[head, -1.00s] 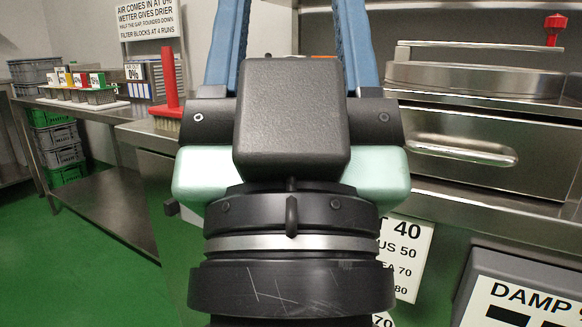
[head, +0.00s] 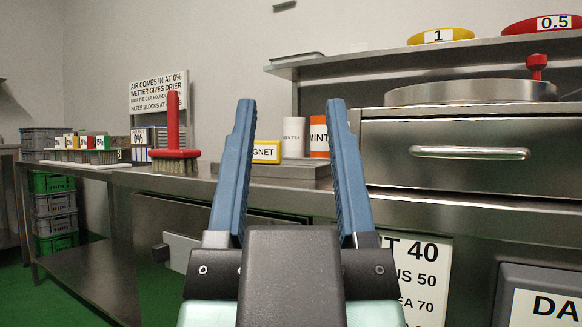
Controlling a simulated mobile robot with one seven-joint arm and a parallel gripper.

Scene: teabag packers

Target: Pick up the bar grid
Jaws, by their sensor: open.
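My gripper (head: 292,112) is open and empty in the head view. Its two blue fingers point up and away, set well apart. Behind and between the fingers, a grey metal slab (head: 300,171) lies on the steel counter. On it stands a yellow-edged label (head: 266,152) ending in "GNET", its left part hidden by my left finger. I cannot pick out a bar grid for certain; my fingers and wrist hide part of the counter.
A white canister (head: 293,137) and an orange "MINT" one (head: 319,141) stand behind the slab. A red-handled brush (head: 174,150) is on the left of the counter. A steel drawer unit (head: 470,153) stands right, under a shelf (head: 400,55). Crates (head: 54,205) stand far left.

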